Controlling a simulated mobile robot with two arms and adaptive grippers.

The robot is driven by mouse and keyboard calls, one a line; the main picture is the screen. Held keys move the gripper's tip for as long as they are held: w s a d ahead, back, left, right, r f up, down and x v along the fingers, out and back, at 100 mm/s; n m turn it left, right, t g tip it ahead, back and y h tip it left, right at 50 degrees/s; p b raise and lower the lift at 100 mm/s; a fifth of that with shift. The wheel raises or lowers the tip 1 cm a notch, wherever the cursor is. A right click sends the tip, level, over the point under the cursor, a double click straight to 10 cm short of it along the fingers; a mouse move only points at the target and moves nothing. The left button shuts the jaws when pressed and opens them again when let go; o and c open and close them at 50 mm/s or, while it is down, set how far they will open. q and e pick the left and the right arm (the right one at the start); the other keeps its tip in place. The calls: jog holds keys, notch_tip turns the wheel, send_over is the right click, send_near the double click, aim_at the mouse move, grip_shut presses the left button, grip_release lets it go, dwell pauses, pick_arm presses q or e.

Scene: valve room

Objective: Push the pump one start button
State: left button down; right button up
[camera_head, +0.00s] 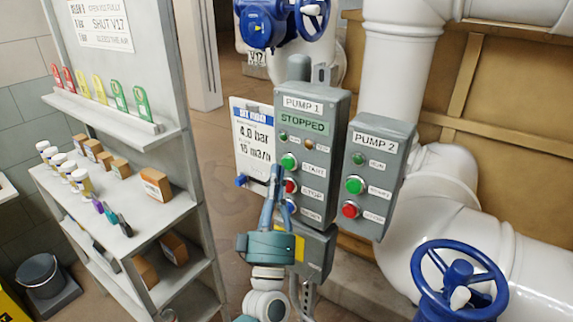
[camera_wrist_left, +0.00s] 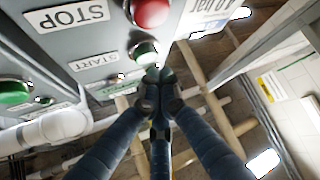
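The grey pump one box (camera_head: 317,103) carries a PUMP 1 label and a green STOPPED display (camera_head: 303,124). Its green start button (camera_head: 289,161) sits beside the START label, above a red stop button (camera_head: 290,186) and a blue button. My left gripper (camera_head: 276,172) points upward in front of the box, its fingertips just left of and below the start button. In the left wrist view, the fingers come together to a narrow tip (camera_wrist_left: 158,78), with nothing seen between them. The tip is very close to the green start button (camera_wrist_left: 144,52); I cannot tell whether they touch. My right gripper is out of view.
A PUMP 2 box (camera_head: 375,165) with its own green and red buttons stands to the right. A white notice (camera_head: 254,140) hangs on the left. A shelf (camera_head: 130,210) with bottles and boxes is at left. A blue valve wheel (camera_head: 459,280) and white pipes are at right.

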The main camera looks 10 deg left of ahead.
pick_arm(q)
jog(key=shift+w, duration=0.15)
jog(key=shift+w+d, duration=0.15)
jog(key=shift+w, duration=0.15)
jog(key=shift+w+d+b, duration=0.15)
jog(key=shift+w+b, duration=0.15)
jog(key=shift+w, duration=0.1)
dwell(0.7)
jog(key=shift+s, duration=0.1)
jog(key=shift+s+a+p, duration=0.3)
jog(key=shift+s+p, duration=0.05)
jog(key=shift+s, duration=0.4)
jog(key=s, duration=0.1)
jog(key=s+a+p, duration=0.1)
jog(key=s, duration=0.2)
jog(key=shift+s+a+p, duration=0.35)
jog(key=shift+p, duration=0.05)
